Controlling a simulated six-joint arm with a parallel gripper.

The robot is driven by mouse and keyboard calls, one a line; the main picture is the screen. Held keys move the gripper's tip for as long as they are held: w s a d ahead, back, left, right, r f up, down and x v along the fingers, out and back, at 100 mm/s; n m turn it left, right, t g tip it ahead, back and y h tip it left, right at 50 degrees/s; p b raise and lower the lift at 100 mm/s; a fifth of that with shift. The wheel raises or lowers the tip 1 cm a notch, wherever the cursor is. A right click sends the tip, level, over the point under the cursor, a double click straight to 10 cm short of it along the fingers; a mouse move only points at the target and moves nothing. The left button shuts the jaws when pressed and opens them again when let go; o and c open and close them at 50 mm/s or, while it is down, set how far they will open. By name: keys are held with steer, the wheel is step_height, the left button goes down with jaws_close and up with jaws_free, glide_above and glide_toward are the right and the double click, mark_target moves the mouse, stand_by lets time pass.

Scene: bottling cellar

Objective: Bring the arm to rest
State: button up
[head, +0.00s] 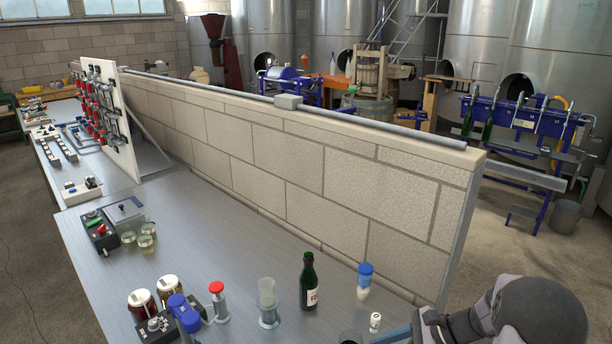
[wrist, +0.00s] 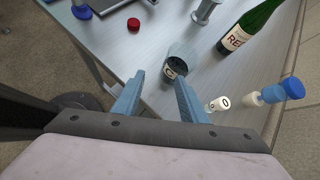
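My gripper (wrist: 159,78) is open, its two blue-grey fingers apart with nothing between their tips. In the head view my gripper (head: 388,337) is at the bottom edge, low at the near right end of the bench, and partly cut off. A dark cup (wrist: 172,73) with a pale label bearing a "G" stands just beyond the fingertips. I cannot tell whether a finger touches it. The cup's dark rim also shows at the bottom of the head view (head: 350,337).
A green bottle (head: 309,284), a glass cylinder (head: 267,300), a blue-topped white piece (head: 365,281) and a small white piece (head: 375,322) stand near my gripper. A block wall (head: 300,160) runs behind the bench (head: 215,240). The bench middle is mostly clear.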

steer(key=s+a+r+n+g+h, duration=0.1)
steer(key=s+n+h, duration=0.3)
steer(key=s+n, duration=0.5)
steer(key=s+a+n+g+h, duration=0.1)
steer(key=s+n+h, duration=0.4)
steer(key=s+n, duration=0.5)
steer(key=shift+a+r+n+g+b, duration=0.3)
steer(key=shift+a+r+g+b, duration=0.1)
steer(key=shift+a, duration=0.35)
